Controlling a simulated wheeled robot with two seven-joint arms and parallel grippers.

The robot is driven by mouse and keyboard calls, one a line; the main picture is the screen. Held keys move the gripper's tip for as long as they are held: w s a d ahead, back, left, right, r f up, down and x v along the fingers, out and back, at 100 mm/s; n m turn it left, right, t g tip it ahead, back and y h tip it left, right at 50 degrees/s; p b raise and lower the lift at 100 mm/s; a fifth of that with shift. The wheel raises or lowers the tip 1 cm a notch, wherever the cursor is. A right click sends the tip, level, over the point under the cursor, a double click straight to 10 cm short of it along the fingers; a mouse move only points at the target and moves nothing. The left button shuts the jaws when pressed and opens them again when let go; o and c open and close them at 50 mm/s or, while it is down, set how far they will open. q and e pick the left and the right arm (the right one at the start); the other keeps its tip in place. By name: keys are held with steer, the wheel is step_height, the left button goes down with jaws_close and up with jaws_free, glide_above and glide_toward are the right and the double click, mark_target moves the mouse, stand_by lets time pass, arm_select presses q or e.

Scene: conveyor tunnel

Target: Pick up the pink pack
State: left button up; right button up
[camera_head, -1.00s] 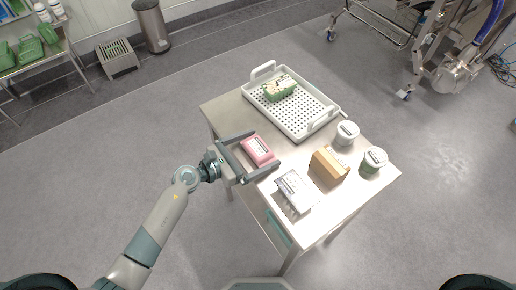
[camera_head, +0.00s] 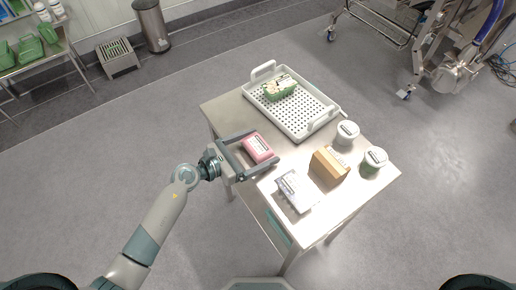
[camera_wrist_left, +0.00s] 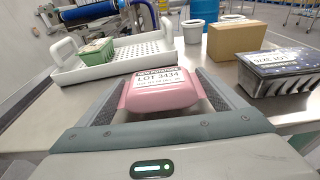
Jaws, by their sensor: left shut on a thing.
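The pink pack (camera_head: 258,147) has a white label and is on the near left part of the small table (camera_head: 226,107). My left gripper (camera_head: 261,151) is shut on it, with one finger along each side. In the left wrist view the pink pack (camera_wrist_left: 160,90) sits between the two fingers, its label reading LOT 3434. I cannot tell whether the pack is lifted off the table. My right gripper is not in view.
A white perforated tray (camera_head: 322,117) holding a green pack (camera_head: 280,90) stands behind. A brown box (camera_head: 329,166), a grey-white pack (camera_head: 294,191) and two tubs, one white (camera_head: 346,133) and one green (camera_head: 374,161), stand to the right.

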mark_target(259, 146)
arm_select(q)
step_height(259, 146, up, 4)
steer(key=shift+s+d+f, duration=0.1)
steer(key=shift+d+f, duration=0.05)
steer(key=shift+f, duration=0.05)
steer(key=s+d+r, duration=0.6)
steer(key=s+d, duration=0.1)
steer(key=d, duration=0.1)
steer(key=shift+d+r+b, duration=0.3)
steer(key=shift+d, duration=0.1)
steer(key=o, duration=0.4)
steer(key=c, duration=0.7)
steer(key=shift+a+f, duration=0.1)
steer(key=shift+a, duration=0.05)
